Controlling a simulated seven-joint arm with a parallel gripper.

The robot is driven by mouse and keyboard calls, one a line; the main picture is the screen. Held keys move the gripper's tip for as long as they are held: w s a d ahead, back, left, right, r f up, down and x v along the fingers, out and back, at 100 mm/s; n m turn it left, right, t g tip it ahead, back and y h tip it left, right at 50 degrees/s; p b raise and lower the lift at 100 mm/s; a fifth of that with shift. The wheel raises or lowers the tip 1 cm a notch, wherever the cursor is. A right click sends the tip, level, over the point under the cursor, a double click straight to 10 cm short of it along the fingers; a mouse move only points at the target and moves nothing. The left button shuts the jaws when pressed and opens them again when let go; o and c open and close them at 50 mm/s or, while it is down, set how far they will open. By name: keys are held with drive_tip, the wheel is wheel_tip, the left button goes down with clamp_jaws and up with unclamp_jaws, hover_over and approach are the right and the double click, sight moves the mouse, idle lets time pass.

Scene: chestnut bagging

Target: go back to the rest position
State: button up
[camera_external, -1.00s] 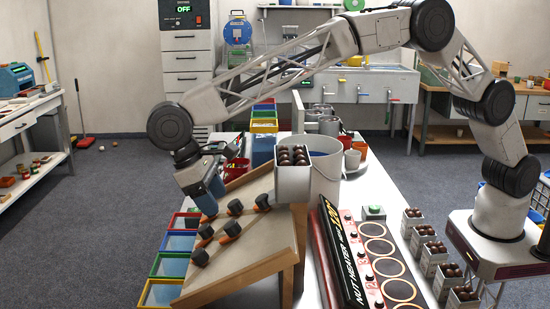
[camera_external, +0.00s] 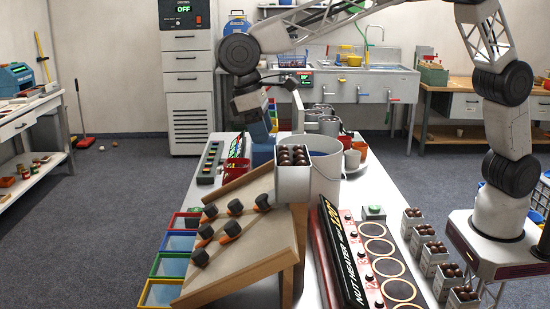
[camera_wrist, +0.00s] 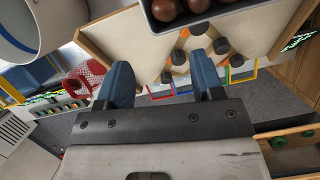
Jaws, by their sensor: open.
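My gripper (camera_external: 262,145) hangs above the far part of the white table, behind the slanted wooden board, with its blue fingers pointing down. In the wrist view its two blue fingers (camera_wrist: 165,85) stand apart with nothing between them. The slanted board (camera_external: 262,240) with several dark knobs on orange pieces (camera_external: 235,208) is nearer the camera. A square metal tin (camera_external: 293,184) full of brown chestnuts (camera_external: 293,155) stands at the board's upper edge. It also shows at the top of the wrist view (camera_wrist: 205,14).
A large grey bucket (camera_external: 326,175) stands beside the tin. A nut heater panel (camera_external: 345,265) and several white boxes of chestnuts (camera_external: 433,262) line the right side. Colored bins (camera_external: 170,265) line the left.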

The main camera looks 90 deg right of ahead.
drive_tip(key=s+d+r+t, duration=0.1)
drive_tip(key=s+d+r, duration=0.3)
drive_tip(key=s, duration=0.5)
drive_tip(key=s+d+r+t, duration=0.1)
drive_tip(key=s+d, duration=0.5)
drive_tip(key=s, duration=0.3)
drive_tip(key=s+d+r+t, duration=0.1)
drive_tip(key=s+d+r, duration=0.2)
drive_tip(key=s+d, duration=0.4)
drive_tip(key=s+d+f+t, duration=0.1)
drive_tip(key=s+d+f, duration=0.2)
drive_tip(key=s, duration=1.2)
drive_tip(key=s+d+f+n+t, duration=0.1)
drive_tip(key=s+d+f, duration=0.3)
drive_tip(key=s, duration=1.1)
drive_tip(key=shift+f+t+h, duration=0.3)
drive_tip(key=shift+f+t, duration=0.2)
drive_tip(key=shift+f, duration=0.4)
drive_tip(key=shift+w, duration=0.1)
